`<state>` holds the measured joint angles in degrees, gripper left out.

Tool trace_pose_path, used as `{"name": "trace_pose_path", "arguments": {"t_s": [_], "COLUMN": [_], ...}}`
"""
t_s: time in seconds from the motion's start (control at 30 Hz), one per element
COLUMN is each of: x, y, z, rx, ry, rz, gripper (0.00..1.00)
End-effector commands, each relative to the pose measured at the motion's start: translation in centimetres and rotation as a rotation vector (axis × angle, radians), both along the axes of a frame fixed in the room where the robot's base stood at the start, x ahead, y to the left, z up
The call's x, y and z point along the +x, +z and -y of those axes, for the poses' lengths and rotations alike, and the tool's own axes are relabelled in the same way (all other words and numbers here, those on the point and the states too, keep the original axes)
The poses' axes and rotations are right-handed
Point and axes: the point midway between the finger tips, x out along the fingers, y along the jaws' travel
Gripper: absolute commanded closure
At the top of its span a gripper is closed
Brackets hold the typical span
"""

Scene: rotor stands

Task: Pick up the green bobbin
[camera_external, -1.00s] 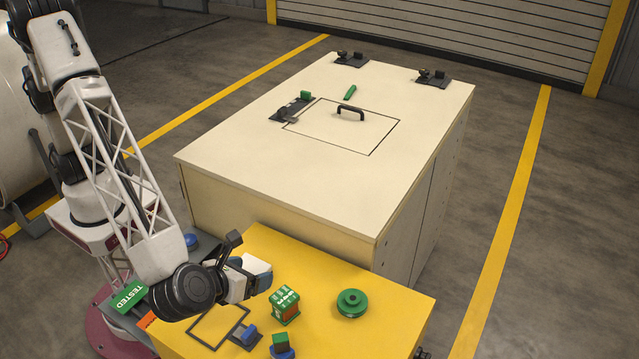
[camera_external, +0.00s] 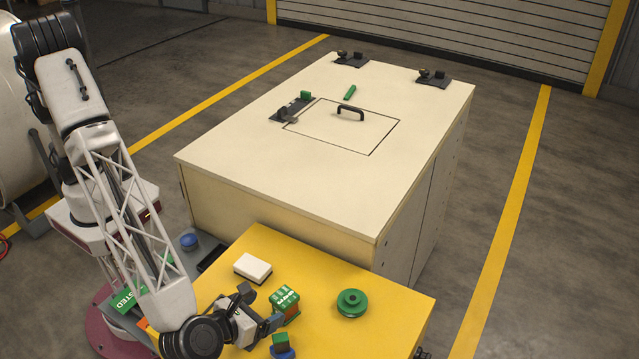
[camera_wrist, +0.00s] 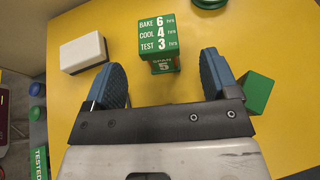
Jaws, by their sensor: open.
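The green bobbin (camera_external: 352,303), a round flanged spool, lies flat on the yellow tabletop, right of the lettered green cube. The lettered cube is just beyond the fingertips.
The green lettered cube (camera_external: 285,305) stands between my gripper and the bobbin. A white block (camera_external: 253,268) lies behind my gripper. A cream cabinet (camera_external: 300,150) rises beyond the table.

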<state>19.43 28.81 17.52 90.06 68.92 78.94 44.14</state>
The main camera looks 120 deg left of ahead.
Motion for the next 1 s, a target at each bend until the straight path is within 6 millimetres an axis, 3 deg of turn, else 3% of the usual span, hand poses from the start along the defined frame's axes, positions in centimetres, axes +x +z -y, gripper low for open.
{"name": "trace_pose_path", "arguments": {"t_s": [0.23,0.73,1.0], "x": [0.3,0.4,0.7], "y": [-0.7,-1.1,-2.2], "z": [-1.7,-2.4,-4.9], "rx": [0.0,0.0,0.0], "ry": [0.001,0.001,0.002], "rz": [0.0,0.0,-0.001], "gripper": [0.19,0.19,0.19]}}
